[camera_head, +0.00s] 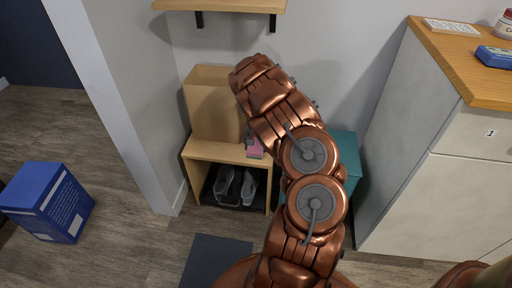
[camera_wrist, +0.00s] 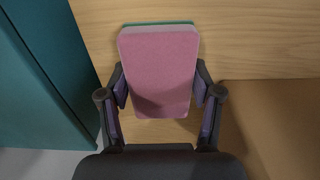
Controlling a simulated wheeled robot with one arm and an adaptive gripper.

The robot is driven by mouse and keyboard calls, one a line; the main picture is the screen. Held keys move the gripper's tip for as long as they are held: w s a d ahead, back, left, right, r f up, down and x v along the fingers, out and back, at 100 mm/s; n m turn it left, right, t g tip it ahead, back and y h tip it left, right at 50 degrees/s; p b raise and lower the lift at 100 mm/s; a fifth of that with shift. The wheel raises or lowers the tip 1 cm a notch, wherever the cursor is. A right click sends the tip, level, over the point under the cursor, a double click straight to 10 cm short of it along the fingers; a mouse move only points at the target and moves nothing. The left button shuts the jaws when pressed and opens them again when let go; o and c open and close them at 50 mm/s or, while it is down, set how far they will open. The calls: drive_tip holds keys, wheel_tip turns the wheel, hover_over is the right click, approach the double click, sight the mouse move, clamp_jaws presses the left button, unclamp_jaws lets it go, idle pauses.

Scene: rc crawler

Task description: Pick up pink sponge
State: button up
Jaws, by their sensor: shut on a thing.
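The pink sponge (camera_wrist: 158,68) fills the middle of the wrist view, with a thin teal layer at its far edge. My gripper (camera_wrist: 161,90) has one dark finger on each side of the sponge, and the finger pads press on its left and right sides. In the head view the sponge (camera_head: 255,150) is a small pink patch at the front edge of the small wooden bench (camera_head: 210,150). My arm hides most of the gripper there. I cannot tell whether the sponge still touches the bench.
A teal box (camera_head: 347,150) stands right of the bench. Grey shoes (camera_head: 236,186) sit on its lower shelf. A blue box (camera_head: 48,203) is on the floor at left. A white cabinet (camera_head: 430,180) with a wooden top stands at right. A wall shelf (camera_head: 220,5) hangs above.

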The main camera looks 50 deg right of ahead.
sight(256, 144)
wheel_tip(256, 144, up, 10)
drive_tip(key=shift+f+p, duration=0.1)
drive_tip(key=shift+p, duration=0.9)
